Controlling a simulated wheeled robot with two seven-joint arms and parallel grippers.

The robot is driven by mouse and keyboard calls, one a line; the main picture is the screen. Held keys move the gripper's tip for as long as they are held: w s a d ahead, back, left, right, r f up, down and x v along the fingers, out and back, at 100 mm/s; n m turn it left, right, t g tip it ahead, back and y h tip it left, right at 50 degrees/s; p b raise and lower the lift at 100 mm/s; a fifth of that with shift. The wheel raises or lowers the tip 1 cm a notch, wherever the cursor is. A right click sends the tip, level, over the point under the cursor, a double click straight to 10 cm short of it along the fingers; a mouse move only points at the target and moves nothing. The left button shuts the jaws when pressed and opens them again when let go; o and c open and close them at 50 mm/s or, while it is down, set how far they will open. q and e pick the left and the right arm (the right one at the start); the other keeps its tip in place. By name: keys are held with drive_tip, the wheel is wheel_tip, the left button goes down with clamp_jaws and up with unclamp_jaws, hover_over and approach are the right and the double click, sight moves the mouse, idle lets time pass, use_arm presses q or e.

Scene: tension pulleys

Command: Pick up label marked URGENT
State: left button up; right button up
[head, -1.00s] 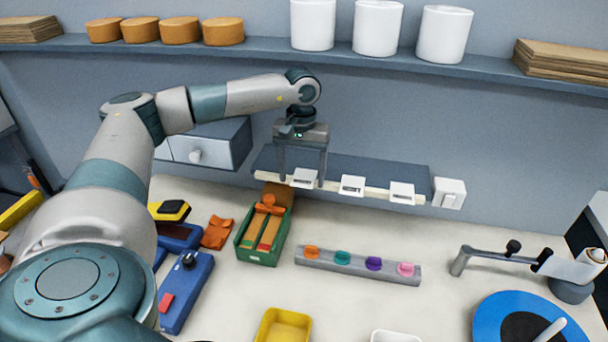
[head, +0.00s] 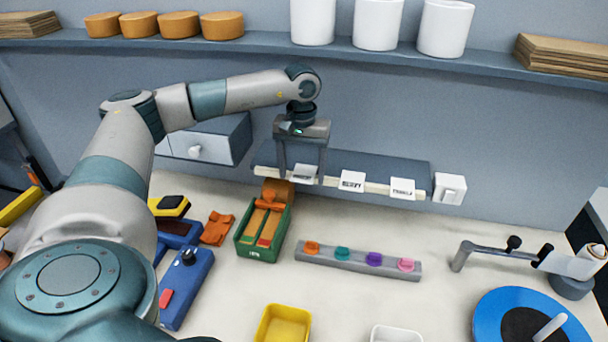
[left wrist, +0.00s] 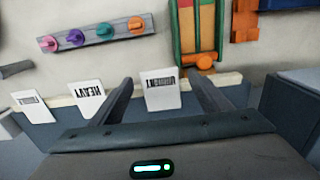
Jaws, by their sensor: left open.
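The white label marked URGENT (left wrist: 161,90) shows in the left wrist view, its print upside down, between the two fingers of my left gripper (left wrist: 162,88). In the head view this label (head: 304,173) is the leftmost of three on the shelf's front edge. My left gripper (head: 302,180) is open there, with one finger on each side of the label and a gap between each finger and the label. The middle label reads HEAVY (head: 352,180). The print on the right label (head: 402,187) is too small to read surely. My right gripper is not in view.
Below the labels are a green box (head: 263,250) and a grey rail (head: 357,260) with colored knobs. A white switch box (head: 449,189) is at the shelf's right end. A drawer unit (head: 212,142) is left of the gripper. An upper shelf (head: 270,46) is above.

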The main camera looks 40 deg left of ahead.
sight(302, 180)
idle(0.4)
use_arm(q)
drive_tip(key=c, duration=1.1)
drive_tip(key=shift+r+p, duration=0.3)
drive_tip(key=shift+p, duration=0.1)
drive_tip(key=r+b, duration=0.1)
drive_tip(key=r, duration=0.1)
drive_tip(key=r+b, duration=0.2)
drive_tip(key=shift+s+d, duration=0.2)
drive_tip(key=s+d+r+b, duration=0.4)
drive_tip(key=s+d+r, duration=0.2)
drive_tip(key=s, duration=0.2)
drive_tip(key=shift+s+d+r, duration=0.4)
